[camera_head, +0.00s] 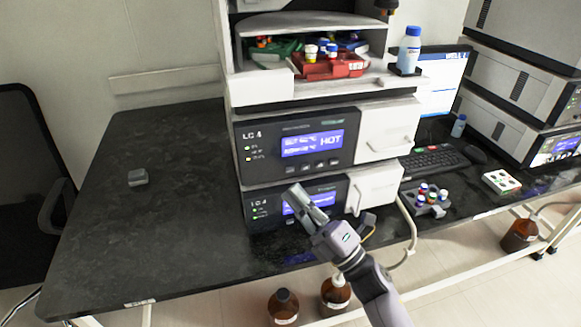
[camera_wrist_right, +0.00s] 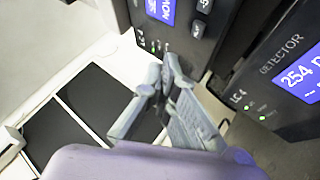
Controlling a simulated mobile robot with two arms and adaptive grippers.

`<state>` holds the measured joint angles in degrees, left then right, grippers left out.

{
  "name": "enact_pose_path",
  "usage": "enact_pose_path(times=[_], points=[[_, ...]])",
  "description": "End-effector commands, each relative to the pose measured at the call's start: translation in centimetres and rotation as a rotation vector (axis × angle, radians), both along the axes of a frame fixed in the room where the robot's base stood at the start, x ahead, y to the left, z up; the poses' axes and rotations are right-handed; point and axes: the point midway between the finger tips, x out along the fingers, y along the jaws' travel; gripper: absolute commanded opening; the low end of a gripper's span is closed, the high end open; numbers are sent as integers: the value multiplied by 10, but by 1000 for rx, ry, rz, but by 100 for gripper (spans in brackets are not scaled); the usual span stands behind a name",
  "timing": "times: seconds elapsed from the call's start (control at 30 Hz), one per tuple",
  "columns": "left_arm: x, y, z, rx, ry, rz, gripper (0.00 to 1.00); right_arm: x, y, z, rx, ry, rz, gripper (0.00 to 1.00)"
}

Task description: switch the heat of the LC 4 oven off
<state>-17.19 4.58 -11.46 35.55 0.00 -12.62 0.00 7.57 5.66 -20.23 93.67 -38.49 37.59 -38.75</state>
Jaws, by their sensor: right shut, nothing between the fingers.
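The LC 4 oven (camera_head: 345,143) is the dark-fronted module in the middle of the stack. Its lit blue display (camera_head: 312,143) reads "HOT", with small lights at its left and small buttons below. Another LC 4 module (camera_head: 262,207) sits directly under it. My right gripper (camera_head: 296,194) is shut and empty, in front of the lower module, hiding part of its display. In the right wrist view the shut fingertips (camera_wrist_right: 168,72) show below a panel marked LC 4 (camera_wrist_right: 188,55) with a blue display and a "-5" button. I cannot tell whether they touch anything. My left gripper is out of view.
In the right wrist view a panel labelled DETECTOR (camera_wrist_right: 285,85) stands close at the right. A tray of bottles (camera_head: 330,66) tops the stack. A keyboard (camera_head: 433,161) and a vial rack (camera_head: 428,203) are to the right. The black bench (camera_head: 165,225) left of the stack is mostly clear.

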Motion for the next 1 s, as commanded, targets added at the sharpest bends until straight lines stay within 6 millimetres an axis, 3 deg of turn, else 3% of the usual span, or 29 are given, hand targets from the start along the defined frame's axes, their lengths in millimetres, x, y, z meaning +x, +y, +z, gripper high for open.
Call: enact_pose_path(times=[0.27,1.0], points=[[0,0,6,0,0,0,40,-19,-6,1,0,0,0,0],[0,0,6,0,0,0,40,-18,-9,-1,7,18,-10,0]])
